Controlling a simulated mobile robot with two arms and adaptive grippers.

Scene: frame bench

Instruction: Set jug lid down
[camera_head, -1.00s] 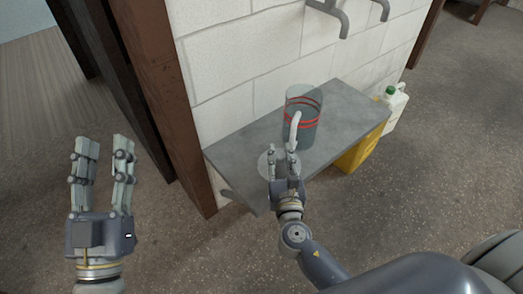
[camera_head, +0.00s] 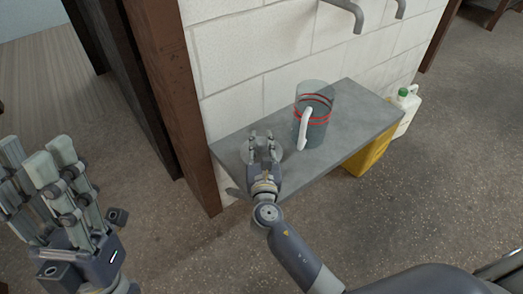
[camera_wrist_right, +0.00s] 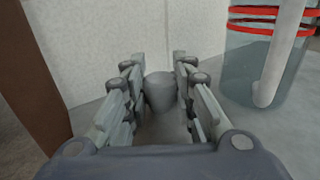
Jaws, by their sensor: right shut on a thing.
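The jug lid (camera_head: 246,153) is a pale, see-through disc in the head view, over the left part of the grey bench. Its grey knob (camera_wrist_right: 160,92) stands between the fingers in the right wrist view. My right gripper (camera_head: 262,136) is shut on the lid by this knob. The fingers hide part of the disc, and I cannot tell whether it touches the bench. The clear jug (camera_head: 318,125), with red bands and a white handle, stands upright and open on the bench to the right. My left gripper (camera_head: 36,160) is open and empty, away from the bench.
The grey bench top (camera_head: 358,110) is bare right of the jug. A brown post (camera_head: 190,120) stands at its left end, a white block wall (camera_head: 240,60) behind. A yellow container (camera_head: 372,155) and a white green-capped jug (camera_head: 407,105) stand low at the right.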

